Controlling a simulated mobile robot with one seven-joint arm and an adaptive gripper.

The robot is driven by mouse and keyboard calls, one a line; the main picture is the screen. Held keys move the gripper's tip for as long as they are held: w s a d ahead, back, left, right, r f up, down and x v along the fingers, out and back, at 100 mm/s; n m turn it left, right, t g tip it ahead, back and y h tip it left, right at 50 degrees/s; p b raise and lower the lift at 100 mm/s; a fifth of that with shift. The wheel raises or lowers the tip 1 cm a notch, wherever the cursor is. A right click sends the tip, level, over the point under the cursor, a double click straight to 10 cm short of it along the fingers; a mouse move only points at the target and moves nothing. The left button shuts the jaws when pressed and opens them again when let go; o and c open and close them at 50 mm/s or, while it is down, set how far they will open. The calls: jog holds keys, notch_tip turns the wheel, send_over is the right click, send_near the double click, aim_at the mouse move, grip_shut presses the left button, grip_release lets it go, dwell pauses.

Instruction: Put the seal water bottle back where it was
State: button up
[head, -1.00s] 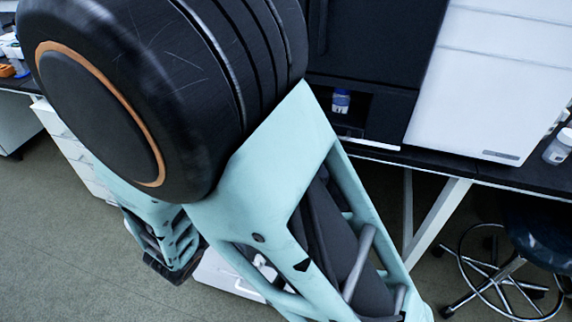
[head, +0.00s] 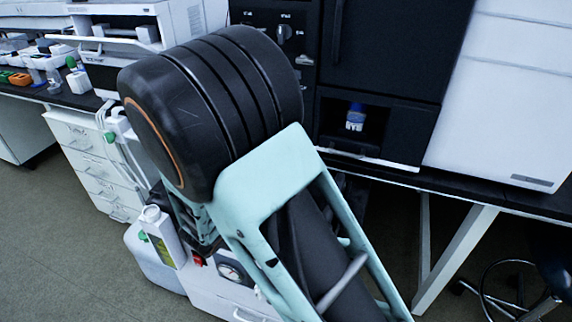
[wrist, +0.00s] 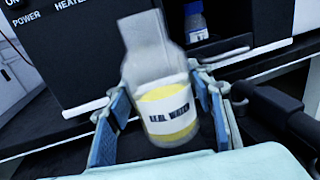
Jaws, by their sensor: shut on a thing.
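The seal water bottle (wrist: 166,122) is clear, with a white label and yellow liquid in its lower part. In the wrist view it stands slightly tilted between the blue fingers of my gripper (wrist: 160,98), which is shut on it. In the head view my own arm hides the gripper and the bottle. Behind the bottle is the black instrument (wrist: 90,75) with heater and power markings. Its open bay (wrist: 232,32) is at the upper right in the wrist view.
A small blue-capped bottle (head: 355,118) stands in the bay. A white container with a yellow-green label (head: 160,238) stands on a low white unit with a gauge (head: 230,270). A white drawer cabinet (head: 92,165) is at left. A bench leg (head: 455,260) and stool base are at right.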

jog(key=w+f, duration=0.2)
jog(key=shift+w+d+f+b, duration=0.1)
jog(key=shift+f+b, duration=0.2)
jog(key=shift+b, duration=0.1)
jog(key=shift+f+b, duration=0.5)
jog(key=shift+f, duration=1)
jog(key=shift+f, duration=0.2)
jog(key=o, duration=1.5)
jog(key=shift+r, duration=0.15)
